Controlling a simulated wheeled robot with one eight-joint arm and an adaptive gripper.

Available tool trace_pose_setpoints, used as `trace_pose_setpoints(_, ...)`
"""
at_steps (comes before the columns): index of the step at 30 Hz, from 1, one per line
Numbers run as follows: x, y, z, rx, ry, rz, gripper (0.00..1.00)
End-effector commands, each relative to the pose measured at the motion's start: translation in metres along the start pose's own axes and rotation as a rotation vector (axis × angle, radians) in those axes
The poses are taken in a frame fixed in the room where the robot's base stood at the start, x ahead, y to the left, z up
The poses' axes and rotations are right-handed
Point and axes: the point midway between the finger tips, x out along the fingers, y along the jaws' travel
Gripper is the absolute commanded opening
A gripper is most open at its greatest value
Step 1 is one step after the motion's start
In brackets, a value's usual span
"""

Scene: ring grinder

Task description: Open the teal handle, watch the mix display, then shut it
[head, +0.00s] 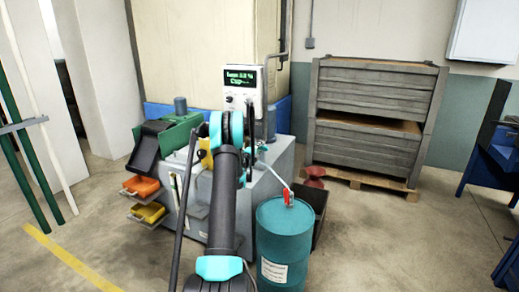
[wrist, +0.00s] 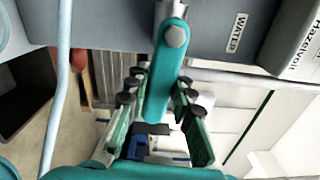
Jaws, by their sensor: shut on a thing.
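The teal handle (wrist: 160,75) runs from a silver pivot bolt at the top of the wrist view down between my fingers. My gripper (wrist: 158,92) has its green, black-padded fingers on either side of the handle and is shut on it. In the head view my arm hides the handle and most of the gripper. The mix display (head: 241,77) is a small lit screen on a pale box above the machine. Its green text seems to begin "Lean" with a percent figure, but the digits are too blurred to be sure.
A grey machine cabinet (head: 285,172) stands behind my arm. A teal drum (head: 284,245) with a red fitting and hose stands at its right. Orange (head: 141,187) and yellow (head: 147,212) trays jut out left. Wooden crates (head: 368,130) stand behind. Floor at front left is clear.

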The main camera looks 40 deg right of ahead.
Motion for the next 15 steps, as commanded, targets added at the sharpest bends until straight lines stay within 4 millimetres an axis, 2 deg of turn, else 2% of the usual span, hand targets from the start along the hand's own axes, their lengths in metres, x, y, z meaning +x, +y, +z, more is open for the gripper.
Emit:
trace_pose_setpoints(2, -0.0010, 0.0002, 0.0011, 0.000, -0.002, 0.000, 0.00)
trace_pose_setpoints(3, -0.0010, 0.0002, 0.0011, 0.000, -0.002, 0.000, 0.28)
trace_pose_setpoints(7, -0.0008, 0.0001, 0.0010, 0.001, -0.001, 0.000, 0.44)
trace_pose_setpoints(15, -0.0005, 0.0000, 0.0006, 0.001, -0.001, 0.000, 0.45)
